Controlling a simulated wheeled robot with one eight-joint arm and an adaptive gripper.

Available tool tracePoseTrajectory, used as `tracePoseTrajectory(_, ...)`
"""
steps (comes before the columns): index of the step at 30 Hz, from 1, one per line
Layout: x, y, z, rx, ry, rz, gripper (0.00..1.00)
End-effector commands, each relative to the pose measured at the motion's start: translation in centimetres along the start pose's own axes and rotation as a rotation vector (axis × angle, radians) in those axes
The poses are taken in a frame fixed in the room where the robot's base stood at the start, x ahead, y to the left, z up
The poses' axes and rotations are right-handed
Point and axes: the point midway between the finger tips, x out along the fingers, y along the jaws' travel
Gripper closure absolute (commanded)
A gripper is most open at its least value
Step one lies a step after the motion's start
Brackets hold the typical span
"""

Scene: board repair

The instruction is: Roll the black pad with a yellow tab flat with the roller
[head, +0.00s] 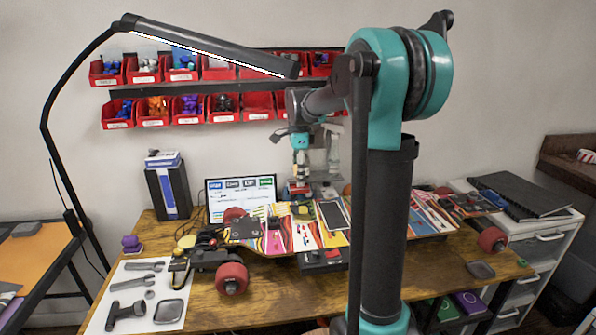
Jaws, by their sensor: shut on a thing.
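A longboard deck (385,229) with colourful graphics and red wheels lies across the wooden table. Several dark flat pieces lie on it, among them a black piece (245,228) near its left end and a dark rectangle (333,215) near the middle. I cannot tell which one is the black pad with a yellow tab. My gripper (302,178) points down over the back middle of the deck. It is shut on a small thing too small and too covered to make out. I cannot pick out the roller with certainty.
A white mat (105,322) at the left front holds wrenches, a black T-shaped tool (127,315) and a grey square dish (169,311). A lamp (205,48) hangs over the left side. A sign (240,195) and black box (168,192) stand behind. The right front tabletop is mostly clear.

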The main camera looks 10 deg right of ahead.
Motion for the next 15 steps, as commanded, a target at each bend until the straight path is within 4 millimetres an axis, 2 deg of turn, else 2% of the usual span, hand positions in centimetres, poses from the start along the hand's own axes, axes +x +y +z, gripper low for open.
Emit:
tracePoseTrajectory(9,3.1,0.0,0.0,0.0,0.0,0.0,0.73)
tracePoseTrajectory(15,4.5,0.0,0.0,0.0,0.0,0.0,0.73)
